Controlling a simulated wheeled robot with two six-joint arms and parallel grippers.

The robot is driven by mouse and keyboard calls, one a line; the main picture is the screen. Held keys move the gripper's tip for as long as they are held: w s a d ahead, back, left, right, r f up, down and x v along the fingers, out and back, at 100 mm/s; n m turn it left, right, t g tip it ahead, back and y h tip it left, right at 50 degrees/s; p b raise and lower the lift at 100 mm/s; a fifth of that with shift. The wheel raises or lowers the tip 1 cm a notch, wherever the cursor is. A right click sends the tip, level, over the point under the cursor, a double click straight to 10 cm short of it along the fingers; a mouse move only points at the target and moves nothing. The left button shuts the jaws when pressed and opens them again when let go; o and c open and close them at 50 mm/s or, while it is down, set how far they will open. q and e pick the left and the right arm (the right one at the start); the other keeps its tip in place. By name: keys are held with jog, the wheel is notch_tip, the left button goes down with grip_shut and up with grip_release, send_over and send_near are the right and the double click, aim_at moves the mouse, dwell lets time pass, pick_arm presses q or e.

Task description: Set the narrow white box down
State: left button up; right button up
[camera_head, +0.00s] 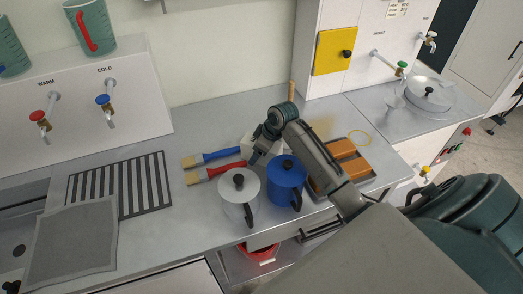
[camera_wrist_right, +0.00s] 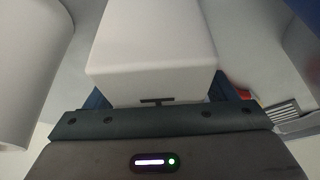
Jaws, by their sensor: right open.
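The narrow white box (camera_wrist_right: 153,45) fills the upper middle of the right wrist view, directly in front of my right gripper. In the head view it is a small pale shape (camera_head: 247,143) on the counter behind the pots, partly hidden by my gripper and arm. My right gripper (camera_head: 259,150) is open. Its dark blue fingers show at either side of the box in the wrist view, around it rather than clear of it. How the box's underside meets the counter is hidden. My left gripper is not in view.
A white pot (camera_head: 238,190) and a blue pot (camera_head: 287,180) stand close in front of my gripper. Two brushes, blue-handled (camera_head: 222,154) and red-handled (camera_head: 218,172), lie to the left. A tray with orange blocks (camera_head: 350,160) lies right. A striped rack (camera_head: 150,180) lies farther left.

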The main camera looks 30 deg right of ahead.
jog(key=shift+f, duration=0.1)
jog(key=c, duration=1.2)
